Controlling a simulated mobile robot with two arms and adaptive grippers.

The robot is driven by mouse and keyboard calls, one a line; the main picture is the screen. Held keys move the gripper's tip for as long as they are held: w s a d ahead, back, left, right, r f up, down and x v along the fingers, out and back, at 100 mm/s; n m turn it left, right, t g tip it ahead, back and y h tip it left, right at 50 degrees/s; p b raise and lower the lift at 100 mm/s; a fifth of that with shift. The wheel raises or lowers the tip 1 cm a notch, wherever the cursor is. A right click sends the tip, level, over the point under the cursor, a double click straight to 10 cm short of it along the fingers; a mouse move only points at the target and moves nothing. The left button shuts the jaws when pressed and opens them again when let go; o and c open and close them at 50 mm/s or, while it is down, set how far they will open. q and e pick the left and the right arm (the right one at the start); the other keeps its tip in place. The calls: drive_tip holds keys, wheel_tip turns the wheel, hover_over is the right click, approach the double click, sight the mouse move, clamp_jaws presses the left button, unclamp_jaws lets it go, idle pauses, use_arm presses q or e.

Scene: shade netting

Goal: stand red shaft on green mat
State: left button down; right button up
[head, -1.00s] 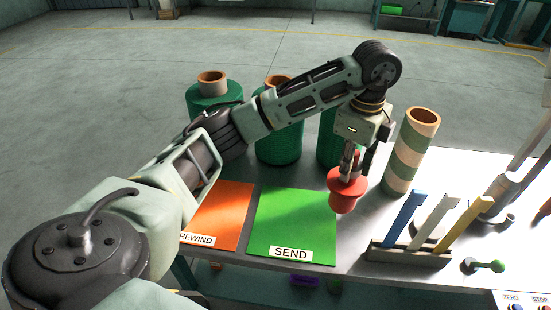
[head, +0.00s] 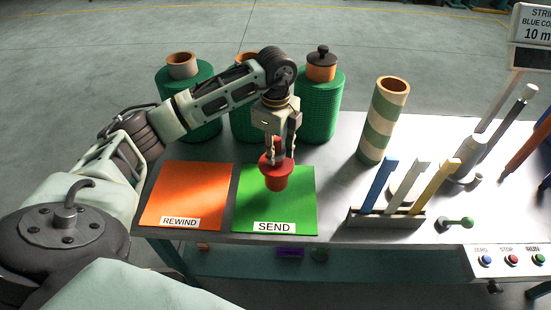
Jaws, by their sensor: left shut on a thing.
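The red shaft (head: 276,179) is a short red piece with a wide flange near its top. My left gripper (head: 278,155) points down and is shut on its upper end. The shaft hangs roughly upright over the green mat (head: 298,208), which is labelled SEND. In the picture its lower end overlaps the mat's middle; I cannot tell whether it touches. My right gripper does not show.
An orange mat (head: 185,190) labelled REWIND lies left of the green one. Green netting rolls (head: 319,105) stand behind. A striped tube (head: 382,122) and a rack (head: 385,220) with coloured strips stand to the right. A button panel (head: 510,262) is at front right.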

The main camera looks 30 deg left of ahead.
use_arm(q)
wheel_tip(320, 180, down, 3)
drive_tip(key=shift+r+p, duration=0.1)
drive_tip(key=shift+p, duration=0.35)
drive_tip(key=shift+f, duration=0.5)
drive_tip(key=shift+f, duration=0.15)
drive_tip(key=c, duration=1.4)
unclamp_jaws()
drive_tip(key=shift+o, duration=0.2)
